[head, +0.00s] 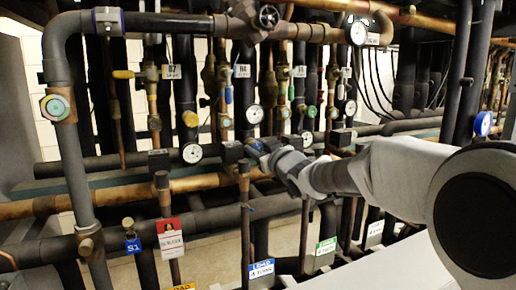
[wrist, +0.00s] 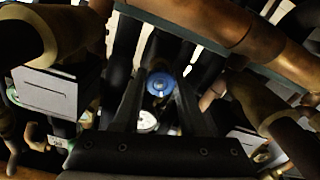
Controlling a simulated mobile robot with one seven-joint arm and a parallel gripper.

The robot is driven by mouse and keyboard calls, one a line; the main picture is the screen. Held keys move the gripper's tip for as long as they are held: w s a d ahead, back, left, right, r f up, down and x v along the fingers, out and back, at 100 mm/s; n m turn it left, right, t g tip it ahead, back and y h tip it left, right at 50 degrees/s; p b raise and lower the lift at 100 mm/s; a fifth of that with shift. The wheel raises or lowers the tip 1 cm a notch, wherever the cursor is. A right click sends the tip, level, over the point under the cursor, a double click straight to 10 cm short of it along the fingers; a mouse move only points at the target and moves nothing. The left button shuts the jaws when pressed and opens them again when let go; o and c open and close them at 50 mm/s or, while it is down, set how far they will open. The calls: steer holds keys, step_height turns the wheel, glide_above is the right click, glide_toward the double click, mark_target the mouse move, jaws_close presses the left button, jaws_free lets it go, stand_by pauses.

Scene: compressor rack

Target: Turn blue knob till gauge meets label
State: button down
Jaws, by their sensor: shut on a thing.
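The blue knob (wrist: 160,84) shows in the wrist view between the two dark fingers of my gripper (wrist: 160,92), which is shut on it. In the head view my gripper (head: 262,150) reaches in from the right to the dark pipework in the middle, and its fingers hide most of the knob. A white round gauge (wrist: 147,122) sits just below the knob in the wrist view, partly covered by my gripper; its needle cannot be read. In the head view several gauges are near, one above my gripper (head: 254,114). White tags (head: 242,71) hang above; which label is meant cannot be told.
Another gauge (head: 192,153) is left of my gripper. A red and white card (head: 170,238) hangs lower left. Blue (head: 262,269) and green (head: 326,250) labels are along the bottom. Copper and black pipes crowd close around my gripper, with little free room.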

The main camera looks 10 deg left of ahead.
steer(key=m+p, duration=0.2)
steer(key=m, duration=0.3)
steer(key=shift+d+r+m+p, duration=0.1)
steer(key=shift+m+p, duration=0.2)
steer(key=m+p, duration=0.2)
steer(key=m, duration=0.4)
steer(key=shift+m, duration=0.4)
stand_by(0.4)
steer(key=shift+c, duration=2.2)
jaws_free()
